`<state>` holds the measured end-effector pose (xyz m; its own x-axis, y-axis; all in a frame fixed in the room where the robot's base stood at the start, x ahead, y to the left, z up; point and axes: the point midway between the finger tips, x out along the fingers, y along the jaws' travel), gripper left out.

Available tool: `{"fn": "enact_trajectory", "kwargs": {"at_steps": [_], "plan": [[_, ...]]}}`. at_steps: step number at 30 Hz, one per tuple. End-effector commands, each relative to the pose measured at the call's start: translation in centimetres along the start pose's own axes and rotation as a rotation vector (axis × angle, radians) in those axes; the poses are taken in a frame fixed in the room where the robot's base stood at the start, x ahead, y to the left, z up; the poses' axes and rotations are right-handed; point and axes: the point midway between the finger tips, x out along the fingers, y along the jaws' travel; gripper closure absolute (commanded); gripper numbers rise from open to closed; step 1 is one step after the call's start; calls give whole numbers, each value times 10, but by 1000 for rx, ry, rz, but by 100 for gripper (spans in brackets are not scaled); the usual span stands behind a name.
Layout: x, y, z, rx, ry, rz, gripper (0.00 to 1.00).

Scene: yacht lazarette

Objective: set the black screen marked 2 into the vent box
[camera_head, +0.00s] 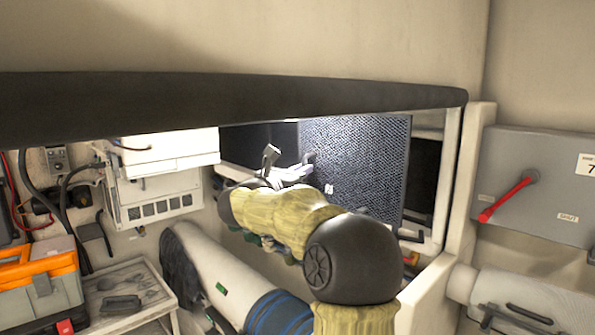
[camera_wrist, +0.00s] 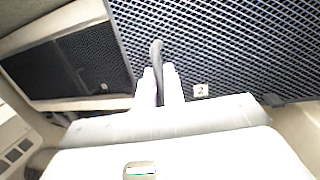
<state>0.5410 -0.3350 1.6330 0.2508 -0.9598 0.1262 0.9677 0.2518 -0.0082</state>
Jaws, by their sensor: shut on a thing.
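The black mesh screen (camera_head: 360,150) stands roughly upright and large above my gripper; its white label "2" (camera_wrist: 201,90) reads clearly in the wrist view. My gripper (camera_head: 287,172) is shut on the screen's dark handle (camera_wrist: 156,55), with both pale fingers (camera_wrist: 160,85) against it. Behind the screen, a pale-framed opening, seemingly the vent box (camera_head: 449,175), shows its right post and dark inside. The screen hides much of it. In the wrist view, a dark mesh panel (camera_wrist: 85,65) sits in a pale frame at left. I cannot tell whether the held screen touches the frame.
A thick dark padded edge (camera_head: 230,102) crosses above the opening. A white unit (camera_head: 155,180) is at left, above a grey tray table (camera_head: 125,285) and an orange toolbox (camera_head: 40,270). A grey box with a red lever (camera_head: 508,198) is at right. A white roll (camera_head: 215,275) lies below.

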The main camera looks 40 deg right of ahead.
Motion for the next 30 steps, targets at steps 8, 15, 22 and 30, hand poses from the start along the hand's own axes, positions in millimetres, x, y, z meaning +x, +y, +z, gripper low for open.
{"fn": "enact_trajectory", "kwargs": {"at_steps": [8, 15, 22, 30], "plan": [[0, 0, 1, 0, -3, -1, 100], [-1, 1, 0, -4, -6, -36, 100], [6, -1, 0, -10, -8, -72, 100], [20, -3, -1, -9, -9, -71, 100]]}}
